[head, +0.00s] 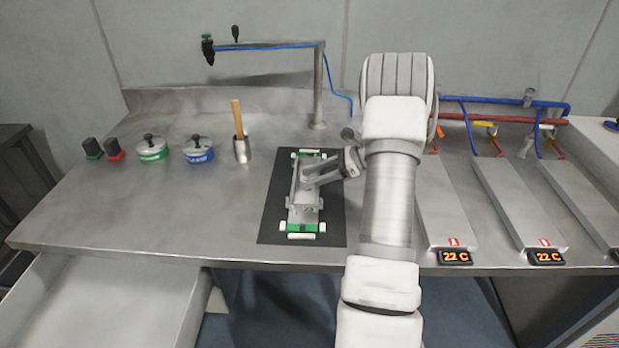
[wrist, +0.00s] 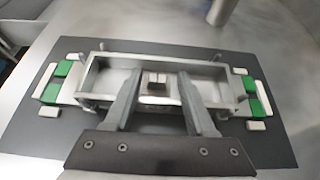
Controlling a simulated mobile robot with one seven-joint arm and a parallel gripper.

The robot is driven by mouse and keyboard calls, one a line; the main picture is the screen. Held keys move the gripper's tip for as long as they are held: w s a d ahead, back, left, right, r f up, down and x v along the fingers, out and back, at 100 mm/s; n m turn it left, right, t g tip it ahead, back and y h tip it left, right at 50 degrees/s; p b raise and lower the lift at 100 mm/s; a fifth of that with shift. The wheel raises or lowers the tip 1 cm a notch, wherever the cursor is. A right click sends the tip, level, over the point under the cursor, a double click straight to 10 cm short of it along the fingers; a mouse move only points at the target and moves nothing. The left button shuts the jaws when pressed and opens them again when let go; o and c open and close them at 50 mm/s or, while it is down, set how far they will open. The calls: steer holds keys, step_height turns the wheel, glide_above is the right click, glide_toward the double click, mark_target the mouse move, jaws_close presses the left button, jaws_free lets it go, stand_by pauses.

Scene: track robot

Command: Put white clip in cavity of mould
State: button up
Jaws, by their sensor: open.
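The metal mould (wrist: 215,72) is a long open frame lying on a black mat (wrist: 280,150); it also shows in the head view (head: 306,212). White clips (wrist: 48,72) and green blocks sit around both its ends, including a white clip at the right end (wrist: 264,97). My gripper (wrist: 158,76) is open, its two fingers over the middle of the mould. A small pale block with a dark front (wrist: 156,78) shows between the fingers inside the frame; I cannot tell whether it is a clip or whether the fingers touch it. My arm partly hides the mould in the head view.
A metal post with a blue hose (head: 318,85) stands behind the mat. Two lidded pots (head: 199,150) and a metal cup with a wooden handle (head: 242,150) stand to the left. Metal plates (head: 515,195) lie right of my arm. The table's front left is clear.

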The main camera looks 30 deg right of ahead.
steer(key=p+v, duration=0.1)
steer(key=v, duration=1)
steer(key=shift+s+d, duration=0.1)
